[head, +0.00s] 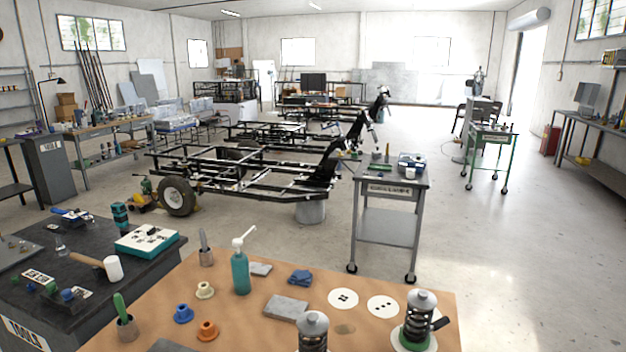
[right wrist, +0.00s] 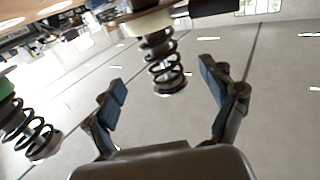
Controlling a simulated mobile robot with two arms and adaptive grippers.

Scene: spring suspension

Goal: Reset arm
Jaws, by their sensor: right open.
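My right gripper (right wrist: 163,82) is open in the right wrist view, with its two blue-padded fingers spread wide. A dark coil spring unit (right wrist: 165,62) shows between and beyond the fingertips, and neither finger touches it. A second spring unit (right wrist: 25,125) is at the left edge of that view. In the head view, two spring units stand upright at the front of the brown worktop, one at the middle (head: 313,331) and one to its right (head: 418,318) on a green-edged base. No gripper shows in the head view.
The brown worktop (head: 245,318) also holds a teal pump bottle (head: 240,270), blue cloth (head: 300,277), two white discs with black dots, and coloured bushings. A dark tool bench (head: 60,270) adjoins it at left. A grey cart (head: 390,220) stands behind. Open floor lies to the right.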

